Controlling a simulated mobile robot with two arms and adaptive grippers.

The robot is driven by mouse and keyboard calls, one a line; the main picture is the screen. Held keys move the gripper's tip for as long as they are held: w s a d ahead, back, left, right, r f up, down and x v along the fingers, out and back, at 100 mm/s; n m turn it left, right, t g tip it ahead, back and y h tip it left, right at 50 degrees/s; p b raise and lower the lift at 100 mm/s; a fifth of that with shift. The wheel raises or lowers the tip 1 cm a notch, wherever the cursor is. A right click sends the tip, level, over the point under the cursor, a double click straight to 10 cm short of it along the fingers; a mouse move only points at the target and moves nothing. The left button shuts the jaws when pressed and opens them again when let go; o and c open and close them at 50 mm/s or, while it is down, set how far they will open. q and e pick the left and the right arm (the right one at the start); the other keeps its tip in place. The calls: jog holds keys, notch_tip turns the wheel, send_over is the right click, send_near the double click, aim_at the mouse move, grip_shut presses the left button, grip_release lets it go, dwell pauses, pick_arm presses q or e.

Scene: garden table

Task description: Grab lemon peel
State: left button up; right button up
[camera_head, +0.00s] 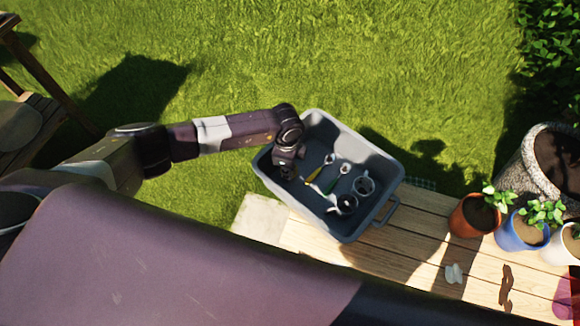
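I see nothing that I can clearly tell as lemon peel. A small yellow piece (313,176) lies in the grey bin, just right of my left gripper; it looks like a spoon's handle. My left gripper (289,174) points down inside the bin's left part. Its fingers are small and dark, and I cannot tell whether they are open or shut. A crumpled whitish thing (454,273) and brown strips (506,287) lie on the wooden table, well right of the bin. My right gripper is not in view.
The grey bin (386,158) also holds a green-handled spoon (331,185) and cups (363,186). Potted plants in an orange pot (468,222) and a blue pot (519,236) stand at the right. The wooden table (415,250) has bare room between bin and pots.

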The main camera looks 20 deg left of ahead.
pick_arm(q)
jog(key=shift+f, duration=0.2)
dwell(0.3)
grip_shut()
jog(key=o, duration=1.8)
grip_release()
jog(key=shift+c, duration=0.2)
